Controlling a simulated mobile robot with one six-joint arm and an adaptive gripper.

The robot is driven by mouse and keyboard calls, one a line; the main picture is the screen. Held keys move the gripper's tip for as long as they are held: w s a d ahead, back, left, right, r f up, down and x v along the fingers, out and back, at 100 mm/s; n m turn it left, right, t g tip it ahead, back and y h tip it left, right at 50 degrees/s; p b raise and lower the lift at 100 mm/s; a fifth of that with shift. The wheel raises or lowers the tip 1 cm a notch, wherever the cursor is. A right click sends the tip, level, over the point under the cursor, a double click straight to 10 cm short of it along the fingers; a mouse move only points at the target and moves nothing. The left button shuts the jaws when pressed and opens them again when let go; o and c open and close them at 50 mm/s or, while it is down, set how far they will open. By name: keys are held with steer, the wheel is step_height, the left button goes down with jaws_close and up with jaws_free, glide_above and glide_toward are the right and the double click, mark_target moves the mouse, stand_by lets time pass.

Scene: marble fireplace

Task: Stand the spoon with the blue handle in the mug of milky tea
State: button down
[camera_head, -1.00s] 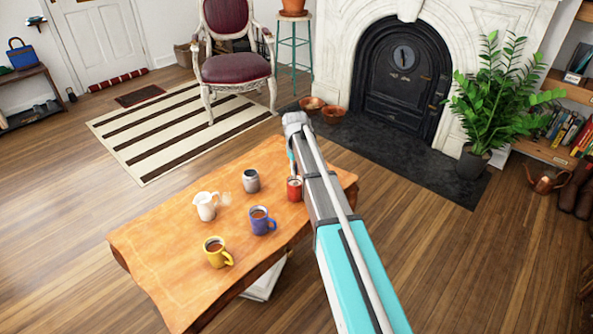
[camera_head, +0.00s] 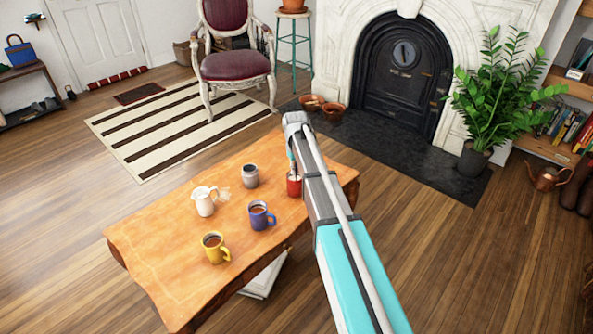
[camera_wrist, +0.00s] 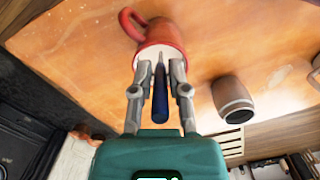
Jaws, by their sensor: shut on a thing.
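The spoon with the blue handle (camera_wrist: 160,104) is held in my gripper (camera_wrist: 158,82), shut on it. Its metal end points toward the red mug (camera_wrist: 162,32) and overlaps the mug's pale opening in the wrist view. I cannot tell how deep it reaches. The red mug also shows in the head view (camera_head: 294,188), standing on the table beside my arm, partly hidden by it. Its contents look pale, but I cannot make them out clearly. The yellow mug (camera_head: 216,248) and the blue mug (camera_head: 261,216) hold brown drinks.
The wooden table (camera_head: 160,262) also carries a white pitcher (camera_head: 204,203), a small clear item beside it and a grey pot (camera_head: 250,176). The grey pot stands near the red mug in the wrist view (camera_wrist: 231,98). The table's front left is clear.

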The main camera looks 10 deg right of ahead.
steer(key=c, duration=0.5)
jaws_free()
steer(key=shift+c, duration=0.2)
steer(key=o, duration=0.5)
steer(key=shift+r, duration=0.1)
steer(key=shift+r+p, duration=4.45)
steer(key=shift+p, duration=0.1)
